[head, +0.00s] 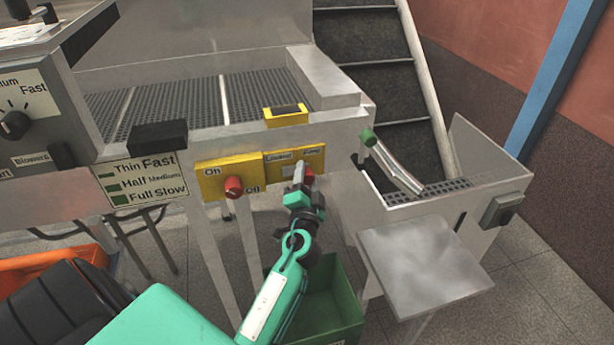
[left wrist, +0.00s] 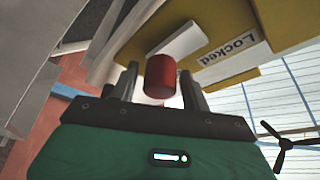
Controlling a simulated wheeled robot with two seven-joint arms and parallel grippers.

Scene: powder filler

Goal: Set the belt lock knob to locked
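The belt lock knob is red and sits on a yellow plate (head: 283,154) on the front of the machine. In the head view the knob (head: 308,176) is at the plate's right, partly behind my gripper. The plate's left label seems to read "Locked"; its right label is too small to read surely. My left gripper (head: 299,172) is at the knob. In the left wrist view the red knob (left wrist: 160,77) stands between the two fingers (left wrist: 160,84), with small gaps visible at its sides. The "Locked" label (left wrist: 232,45) shows to its right. My right gripper is not in view.
Another red knob (head: 233,187) with On/Off marks is just left on its own yellow plate. A green bin (head: 325,309) stands below my left gripper. A green-tipped lever (head: 369,138) and a metal side table (head: 425,265) are to the right.

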